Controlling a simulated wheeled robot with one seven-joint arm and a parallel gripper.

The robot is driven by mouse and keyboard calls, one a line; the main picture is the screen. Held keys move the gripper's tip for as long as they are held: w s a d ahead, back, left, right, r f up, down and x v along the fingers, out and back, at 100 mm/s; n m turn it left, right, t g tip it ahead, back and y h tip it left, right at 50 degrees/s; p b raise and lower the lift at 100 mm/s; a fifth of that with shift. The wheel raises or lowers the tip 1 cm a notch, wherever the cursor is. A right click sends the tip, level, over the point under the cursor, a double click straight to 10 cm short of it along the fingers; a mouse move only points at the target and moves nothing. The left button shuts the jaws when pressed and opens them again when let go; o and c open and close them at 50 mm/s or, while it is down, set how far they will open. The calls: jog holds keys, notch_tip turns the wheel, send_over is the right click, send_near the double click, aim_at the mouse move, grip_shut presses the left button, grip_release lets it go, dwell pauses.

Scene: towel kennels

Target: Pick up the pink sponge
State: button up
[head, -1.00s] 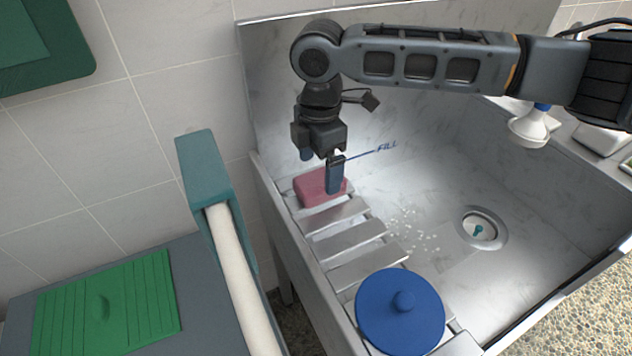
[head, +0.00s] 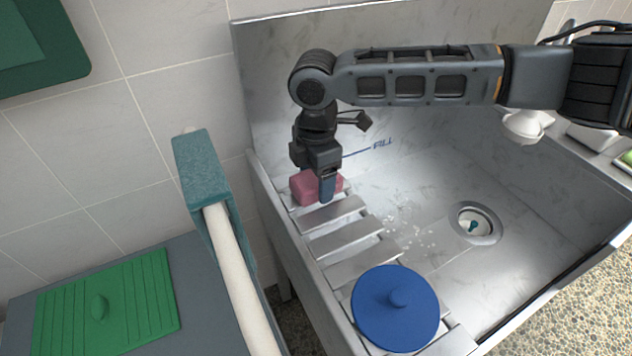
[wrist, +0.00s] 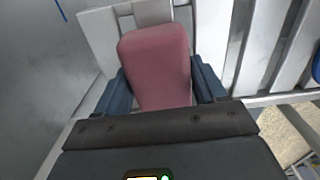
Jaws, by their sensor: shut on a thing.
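The pink sponge (head: 304,188) is at the far end of the slatted metal rack along the sink's left side. In the wrist view the sponge (wrist: 156,62) lies between the two blue fingers. My gripper (head: 316,188) points down over it and is shut on it, with one finger on each side. The near finger hides part of the sponge in the head view. I cannot tell whether the sponge is clear of the slats.
A round blue lid (head: 395,318) lies on the near end of the rack (head: 352,262). The sink basin (head: 425,185) is open to the right, with a drain (head: 474,226). A teal holder with a white roll (head: 240,285) stands left of the sink, beside a green ridged board (head: 140,305).

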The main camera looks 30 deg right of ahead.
jog(key=shift+c, duration=1.2)
jog(key=shift+r, duration=0.1)
jog(key=shift+r, duration=0.5)
notch_tip(320, 180, up, 3)
jog(key=shift+f+b, duration=0.15)
jog(key=shift+b, duration=0.25)
jog(key=d+r, duration=0.3)
jog(key=d, duration=0.3)
jog(key=s+d+r+b, duration=0.1)
jog(key=d+r, duration=0.3)
jog(key=d, duration=0.1)
jog(key=shift+d+b, duration=0.3)
jog(key=shift+d, duration=0.05)
jog(key=shift+r, duration=0.1)
